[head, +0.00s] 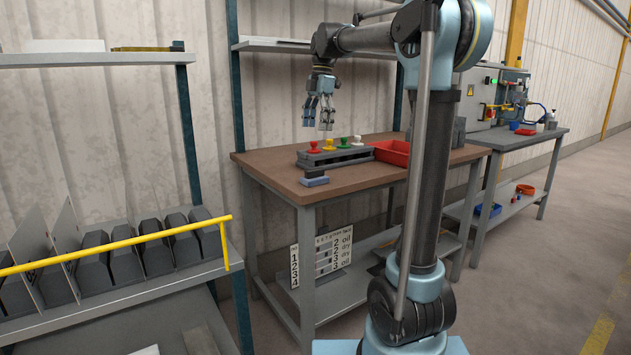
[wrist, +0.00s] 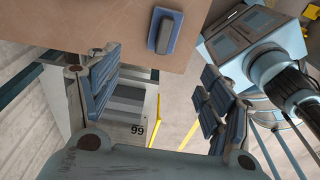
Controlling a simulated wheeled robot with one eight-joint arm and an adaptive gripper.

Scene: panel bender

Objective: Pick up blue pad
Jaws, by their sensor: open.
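The blue pad (head: 315,181) lies near the front left corner of the brown workbench top (head: 280,180). It has a dark grey block on its top. In the wrist view the blue pad (wrist: 176,25) shows near the top centre, with the grey block on it. My gripper (head: 319,126) hangs above the bench, pointing down, higher than the pad and apart from it. In the wrist view my gripper (wrist: 165,115) shows its two fingers wide apart, with nothing between them. The pad lies beyond the fingertips there.
A grey rack (head: 340,158) with red, yellow, green and white knobbed stamps stands behind the pad. A red tray (head: 391,152) stands to its right. A shelf with a yellow rail (head: 120,243) is at left.

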